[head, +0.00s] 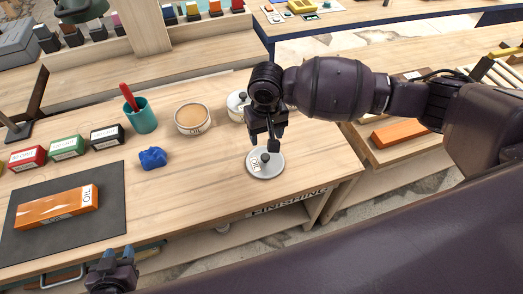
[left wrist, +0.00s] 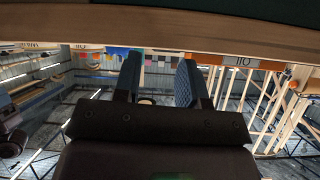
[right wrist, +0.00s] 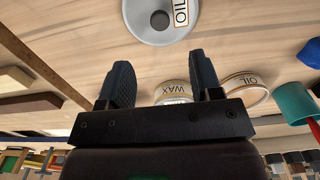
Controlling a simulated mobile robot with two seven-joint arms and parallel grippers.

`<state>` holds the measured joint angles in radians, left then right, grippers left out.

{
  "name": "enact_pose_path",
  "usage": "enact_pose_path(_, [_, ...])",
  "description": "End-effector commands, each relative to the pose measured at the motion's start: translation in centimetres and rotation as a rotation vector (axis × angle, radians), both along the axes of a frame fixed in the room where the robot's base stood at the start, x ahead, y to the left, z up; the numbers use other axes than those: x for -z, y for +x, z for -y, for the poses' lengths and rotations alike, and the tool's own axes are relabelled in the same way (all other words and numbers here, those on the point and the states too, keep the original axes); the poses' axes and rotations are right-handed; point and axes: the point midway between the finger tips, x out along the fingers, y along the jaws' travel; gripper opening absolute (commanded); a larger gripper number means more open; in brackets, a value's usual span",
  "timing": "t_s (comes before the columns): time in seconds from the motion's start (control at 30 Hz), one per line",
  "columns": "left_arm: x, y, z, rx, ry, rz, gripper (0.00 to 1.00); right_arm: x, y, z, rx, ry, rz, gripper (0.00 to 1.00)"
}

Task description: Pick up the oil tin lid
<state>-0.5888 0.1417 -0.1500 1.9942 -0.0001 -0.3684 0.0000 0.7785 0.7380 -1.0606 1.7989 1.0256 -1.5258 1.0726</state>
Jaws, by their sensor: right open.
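The oil tin lid (head: 266,165) is a round grey disc with a dark knob and an OIL label. It lies flat on the wooden table near its front edge. It also shows at the top of the right wrist view (right wrist: 160,18). My right gripper (head: 267,147) is open and empty, just above and behind the lid's knob in the head view. The open oil tin (head: 192,119) stands further back to the left, full of tan stuff. My left gripper (head: 110,258) is low in front of the table edge; its fingers are apart and empty in the left wrist view (left wrist: 158,85).
A wax tin (head: 237,106) stands behind my right gripper, partly hidden. A teal cup (head: 140,116) with a red-handled tool, a blue lump (head: 153,158), small boxes (head: 66,147) and an orange OIL block (head: 56,206) on a dark mat (head: 108,215) are to the left.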

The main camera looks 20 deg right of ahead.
Motion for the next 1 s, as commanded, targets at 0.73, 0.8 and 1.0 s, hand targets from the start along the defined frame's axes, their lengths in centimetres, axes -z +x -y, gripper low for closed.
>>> enact_pose_path(0.73, [1.8,-0.8,-0.1,-0.003,0.0,-0.022,0.38,8.7,0.3,0.0,-0.001,-0.001,0.0,0.59])
enact_pose_path(0.8, [1.9,-0.7,-0.1,-0.003,0.0,-0.021,0.38,9.6,0.2,0.0,-0.001,-0.001,-0.002,0.59])
enact_pose_path(1.0, [1.9,-0.6,-0.1,-0.002,0.0,-0.018,0.38,10.6,0.2,0.0,-0.002,0.0,-0.001,0.59])
